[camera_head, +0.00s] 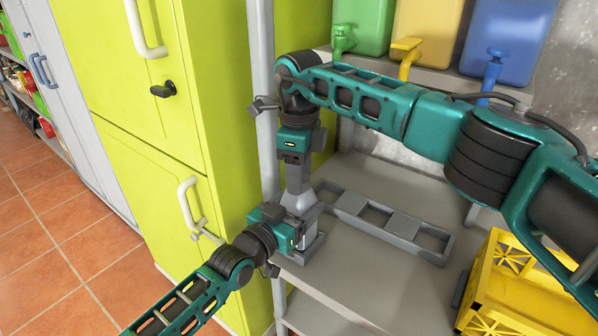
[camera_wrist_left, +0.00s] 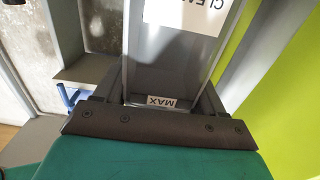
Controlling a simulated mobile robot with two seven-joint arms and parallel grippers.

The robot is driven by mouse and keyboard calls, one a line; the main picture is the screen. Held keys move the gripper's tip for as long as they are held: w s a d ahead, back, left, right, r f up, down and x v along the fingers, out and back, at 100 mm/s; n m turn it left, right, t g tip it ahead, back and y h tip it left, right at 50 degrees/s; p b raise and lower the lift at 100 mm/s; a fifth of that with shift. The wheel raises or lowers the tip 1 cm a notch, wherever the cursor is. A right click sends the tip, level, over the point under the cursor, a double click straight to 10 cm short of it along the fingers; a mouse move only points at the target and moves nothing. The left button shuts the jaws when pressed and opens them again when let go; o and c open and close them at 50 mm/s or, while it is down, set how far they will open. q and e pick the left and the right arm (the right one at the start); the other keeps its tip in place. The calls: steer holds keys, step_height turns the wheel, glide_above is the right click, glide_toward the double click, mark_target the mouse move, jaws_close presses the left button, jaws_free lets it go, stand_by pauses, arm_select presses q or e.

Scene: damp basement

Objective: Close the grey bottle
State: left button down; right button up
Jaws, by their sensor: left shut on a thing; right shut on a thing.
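The grey bottle (camera_head: 312,215) stands upright on the grey shelf, near its left front corner. My left gripper (camera_head: 300,238) comes in from the front left and is shut on the bottle's body. The left wrist view shows the bottle's flat grey side (camera_wrist_left: 168,65) close up between the fingers, with white labels, one reading "MAX". My right gripper (camera_head: 298,190) points straight down above the bottle and is shut at its top. The right gripper covers the cap and neck, so I cannot tell how the cap sits.
A grey rack (camera_head: 385,222) with square openings lies behind and right of the bottle. A yellow crate (camera_head: 515,285) stands at the right. Green, yellow and blue containers with taps (camera_head: 430,35) stand above. A lime-green cabinet (camera_head: 215,110) and a grey post (camera_head: 262,100) are close on the left.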

steer(key=shift+m, duration=0.9)
steer(key=o, duration=1.2)
steer(key=shift+r, duration=0.1)
steer(key=shift+r, duration=2.2)
steer(key=shift+c, duration=0.2)
